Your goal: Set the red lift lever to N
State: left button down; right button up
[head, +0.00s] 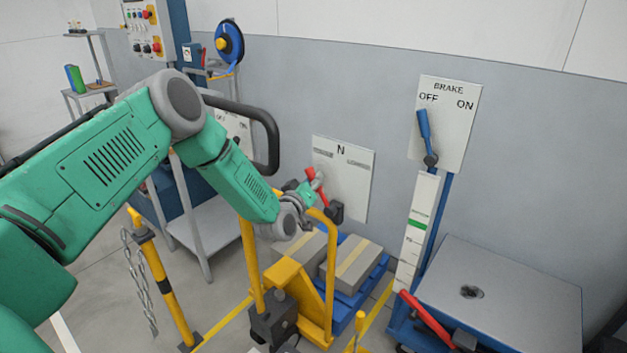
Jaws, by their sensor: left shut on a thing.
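The red lift lever (323,192) stands in front of a white plate (351,181) marked N at its top middle, with a smaller label on either side of the N. The lever tilts to the left of upright, its top pointing towards the left label rather than the N. My left gripper (309,190) is shut on the lever near its upper part and hides some of it. A dark block (336,211) sits at the lever's lower end. My right gripper is not in view.
A yellow pallet truck (289,277) stands below my gripper, by boxes (354,263) on a blue pallet. A BRAKE plate (461,128) with a blue lever (424,127) near OFF is at right. A grey-topped lift table (515,291) stands front right. A chained yellow post (157,276) is left.

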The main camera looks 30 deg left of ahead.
aim_at(337, 172)
pick_arm(q)
jog(key=shift+d+r, duration=0.1)
jog(key=shift+r, duration=0.05)
jog(key=shift+d+r+m, duration=0.3)
jog(key=shift+d+m, duration=0.25)
jog(key=shift+m, duration=0.35)
jog(key=shift+s+d+r+m+t+b, duration=0.15)
jog(key=shift+d+m+t, duration=0.1)
jog(key=shift+d+m, duration=0.25)
jog(key=shift+w+d+r+m+t+b, duration=0.15)
jog(key=shift+d+m+t, duration=0.15)
jog(key=shift+m, duration=0.3)
jog(key=shift+s+d+r+m+t+b, duration=0.1)
jog(key=shift+s+d+m+t+b, duration=0.1)
jog(key=shift+d+m, duration=0.55)
jog(key=shift+s+d+r+m+t+b, duration=0.1)
jog(key=shift+d+m+b, duration=0.1)
jog(key=shift+d+m, duration=0.55)
jog(key=shift+a, duration=0.15)
jog(key=c, duration=1.3)
grip_release()
